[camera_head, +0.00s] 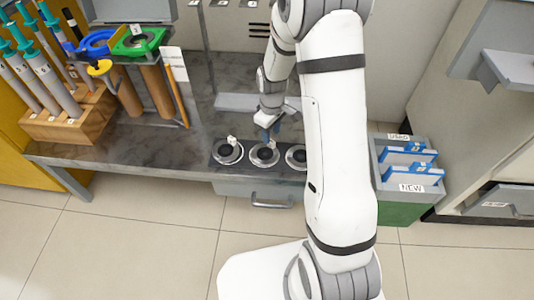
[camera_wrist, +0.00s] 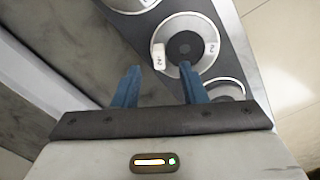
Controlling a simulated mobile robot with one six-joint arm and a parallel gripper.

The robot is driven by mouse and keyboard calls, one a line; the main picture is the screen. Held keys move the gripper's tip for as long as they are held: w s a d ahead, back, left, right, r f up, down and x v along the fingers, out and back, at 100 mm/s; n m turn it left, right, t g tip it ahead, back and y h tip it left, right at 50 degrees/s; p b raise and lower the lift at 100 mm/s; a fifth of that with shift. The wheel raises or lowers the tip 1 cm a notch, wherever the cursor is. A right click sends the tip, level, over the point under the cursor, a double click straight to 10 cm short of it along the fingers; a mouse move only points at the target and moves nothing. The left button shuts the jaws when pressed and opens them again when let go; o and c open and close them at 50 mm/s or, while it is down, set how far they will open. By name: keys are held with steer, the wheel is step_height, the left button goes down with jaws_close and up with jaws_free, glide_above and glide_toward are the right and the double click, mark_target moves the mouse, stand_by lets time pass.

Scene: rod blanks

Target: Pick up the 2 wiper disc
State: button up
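Three round discs with dark centres sit in a row in a dark holder (camera_head: 246,165) at the table's front. The middle one, the 2 wiper disc (camera_head: 264,156), has a pale ring and a small white tab. It is near the centre of the wrist view (camera_wrist: 187,28), where its tab and label seem to read 2, turned sideways. My gripper (camera_head: 272,131) is just behind and above the middle disc. In the wrist view its two blue fingers (camera_wrist: 159,72) are apart with nothing held. The right fingertip overlaps the disc's edge in the picture; I cannot tell the height gap.
The left disc (camera_head: 227,153) and right disc (camera_head: 296,157) flank it closely; my arm partly hides the right one. A wooden rack (camera_head: 70,125) of rods stands left. A bin (camera_head: 403,212) with blue-edged items, marked USED and NEW, stands right.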

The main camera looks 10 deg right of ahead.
mark_target(272, 141)
step_height(272, 141, down, 4)
steer(key=shift+d+r+b, duration=0.1)
steer(key=shift+b, duration=0.65)
steer(key=shift+c, duration=0.5)
jaws_close()
